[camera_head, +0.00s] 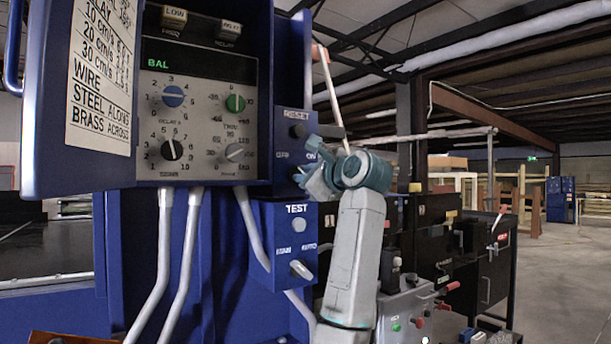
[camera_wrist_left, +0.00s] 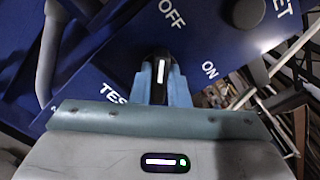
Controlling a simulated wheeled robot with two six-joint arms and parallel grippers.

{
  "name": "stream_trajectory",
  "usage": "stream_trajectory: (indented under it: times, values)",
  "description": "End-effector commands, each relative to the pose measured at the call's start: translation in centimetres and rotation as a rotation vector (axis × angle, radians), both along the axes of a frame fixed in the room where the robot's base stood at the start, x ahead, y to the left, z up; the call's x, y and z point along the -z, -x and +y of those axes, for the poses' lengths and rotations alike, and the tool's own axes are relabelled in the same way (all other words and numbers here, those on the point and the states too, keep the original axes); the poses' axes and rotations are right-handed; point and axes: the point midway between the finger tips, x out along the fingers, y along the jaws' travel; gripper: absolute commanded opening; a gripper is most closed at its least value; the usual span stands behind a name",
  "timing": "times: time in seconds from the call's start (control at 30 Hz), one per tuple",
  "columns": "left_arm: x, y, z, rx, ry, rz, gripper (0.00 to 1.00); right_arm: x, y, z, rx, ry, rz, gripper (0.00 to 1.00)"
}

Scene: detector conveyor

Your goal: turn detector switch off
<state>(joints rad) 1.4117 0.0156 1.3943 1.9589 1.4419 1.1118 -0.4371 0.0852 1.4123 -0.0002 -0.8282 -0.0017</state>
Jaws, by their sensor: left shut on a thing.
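The detector switch (camera_wrist_left: 160,62) is a black knob with a white stripe. In the left wrist view it sits between my left gripper's blue fingers, beside the OFF and ON labels. The stripe runs up and down in that picture, roughly in line with OFF; which end is the pointer I cannot tell. My left gripper (camera_head: 314,181) is shut on this knob, at the blue RESET box (camera_head: 293,127). In the head view the fingers hide the knob, and ON shows just above them. My right gripper is not in view.
A grey round button (camera_wrist_left: 243,12) sits near the knob. Below is a TEST box (camera_head: 297,223) with its own switch (camera_head: 300,270). The dial panel (camera_head: 205,110) stands left, with grey conduits (camera_head: 178,262) under it. A black machine with a lever-covered control box (camera_head: 408,312) stands right.

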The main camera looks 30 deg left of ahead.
Motion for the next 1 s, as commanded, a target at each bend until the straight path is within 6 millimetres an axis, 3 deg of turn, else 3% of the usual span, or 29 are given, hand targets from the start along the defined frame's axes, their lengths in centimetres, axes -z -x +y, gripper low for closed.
stream_trajectory:
  times: [0.17,0.2,0.3,0.67,1.0]
  values:
    - [0.0,0.0,0.0,0.000,0.002,0.000,0.00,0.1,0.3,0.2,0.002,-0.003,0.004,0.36]
    - [0.0,0.0,0.0,0.000,0.002,0.000,0.18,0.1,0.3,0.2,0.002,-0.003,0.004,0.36]
    - [0.0,0.0,0.0,0.001,0.001,0.000,0.36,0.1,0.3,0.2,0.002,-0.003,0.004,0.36]
    - [0.1,0.2,-0.5,0.001,0.000,-0.001,0.36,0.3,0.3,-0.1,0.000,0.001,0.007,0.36]
    - [0.2,2.5,-6.4,0.005,0.001,-0.002,0.36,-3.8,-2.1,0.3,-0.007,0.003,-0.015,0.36]
